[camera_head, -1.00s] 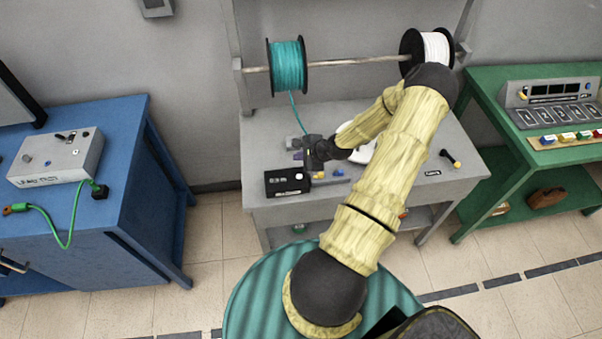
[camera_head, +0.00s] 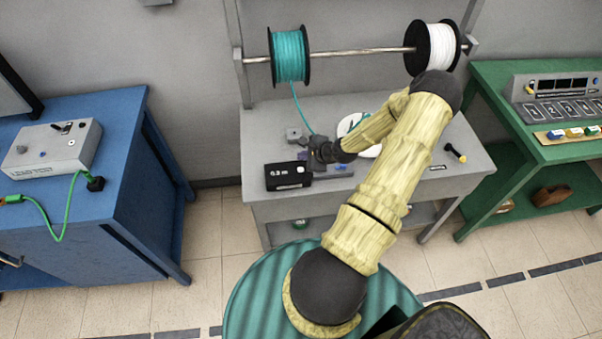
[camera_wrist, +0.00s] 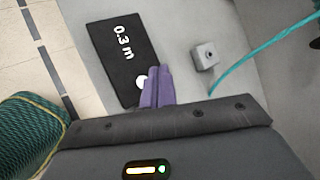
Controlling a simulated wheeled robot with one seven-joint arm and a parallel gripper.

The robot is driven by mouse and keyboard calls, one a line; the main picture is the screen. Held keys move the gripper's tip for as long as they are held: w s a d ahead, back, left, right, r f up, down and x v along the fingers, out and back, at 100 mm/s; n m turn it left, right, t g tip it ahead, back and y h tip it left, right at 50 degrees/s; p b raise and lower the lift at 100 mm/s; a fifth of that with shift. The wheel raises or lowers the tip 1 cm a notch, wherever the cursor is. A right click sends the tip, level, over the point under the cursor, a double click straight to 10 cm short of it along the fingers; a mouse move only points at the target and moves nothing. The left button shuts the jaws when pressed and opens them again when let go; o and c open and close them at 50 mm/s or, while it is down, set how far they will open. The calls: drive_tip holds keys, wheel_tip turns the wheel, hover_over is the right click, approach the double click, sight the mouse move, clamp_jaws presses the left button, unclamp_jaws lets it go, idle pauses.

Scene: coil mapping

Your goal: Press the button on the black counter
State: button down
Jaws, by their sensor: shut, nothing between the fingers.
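The black counter (camera_head: 282,177) is a flat box on the grey workbench, below and left of my gripper (camera_head: 304,157) in the head view. In the wrist view the counter (camera_wrist: 112,42) reads "0.3 m" in white. Its round white button (camera_wrist: 140,82) shows beside the purple fingers of my gripper (camera_wrist: 159,71), which cover part of it. The fingers are shut together and hold nothing. Their tips overlap the counter's edge in this view. I cannot tell whether they touch the button.
A teal spool (camera_head: 290,56) and a white spool (camera_head: 437,47) hang on a rod above the bench. A teal strand (camera_wrist: 262,48) runs down past a small grey block (camera_wrist: 206,55). A blue table (camera_head: 120,130) stands left and a green table (camera_head: 505,120) right.

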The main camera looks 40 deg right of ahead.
sight(303, 172)
drive_tip(key=shift+f+b, duration=1.2)
drive_tip(key=shift+f, duration=1.05)
drive_tip(key=shift+s, duration=0.1)
drive_tip(key=shift+a, duration=0.1)
drive_tip(key=shift+f, duration=0.1)
drive_tip(key=shift+f, duration=0.25)
